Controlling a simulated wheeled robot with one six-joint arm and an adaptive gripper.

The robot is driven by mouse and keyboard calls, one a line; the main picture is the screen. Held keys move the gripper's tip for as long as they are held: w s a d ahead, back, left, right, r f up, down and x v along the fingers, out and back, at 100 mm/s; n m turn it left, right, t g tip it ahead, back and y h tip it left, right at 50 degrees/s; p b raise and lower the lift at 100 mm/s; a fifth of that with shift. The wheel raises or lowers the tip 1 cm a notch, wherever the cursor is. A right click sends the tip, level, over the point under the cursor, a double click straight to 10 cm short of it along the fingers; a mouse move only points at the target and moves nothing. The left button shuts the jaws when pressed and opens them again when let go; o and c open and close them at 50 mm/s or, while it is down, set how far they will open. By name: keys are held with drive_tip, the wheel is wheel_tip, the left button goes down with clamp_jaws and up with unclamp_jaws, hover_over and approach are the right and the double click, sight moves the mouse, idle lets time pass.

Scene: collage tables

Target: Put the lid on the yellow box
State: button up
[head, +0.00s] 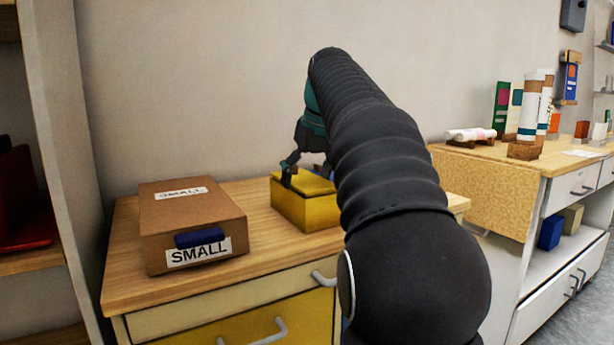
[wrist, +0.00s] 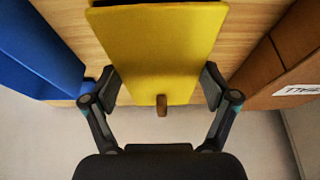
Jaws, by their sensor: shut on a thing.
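The yellow box (head: 300,211) stands on the wooden top of a cabinet, against the wall. Its yellow lid (head: 312,183) is at the box's top between my gripper's fingers; I cannot tell whether it rests on the rim or is slightly above it. In the wrist view the lid (wrist: 160,50) fills the upper middle, with a small brown knob (wrist: 162,105) at its lower edge. My gripper (head: 308,177) points down over the box. In the wrist view my gripper (wrist: 163,88) has a finger on each side of the lid, shut on it. My arm hides the box's right side.
A brown box marked SMALL (head: 190,222) with a blue handle stands left of the yellow box. A blue object (wrist: 38,55) lies at the other side in the wrist view. A shelf stands at far left.

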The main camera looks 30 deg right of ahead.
drive_tip(key=shift+f, duration=0.25)
idle(0.5)
drive_tip(key=o, duration=0.9)
drive_tip(key=shift+r, duration=0.15)
drive_tip(key=shift+r+p, duration=1.2)
drive_tip(key=shift+p, duration=0.2)
drive_tip(key=shift+r, duration=2.15)
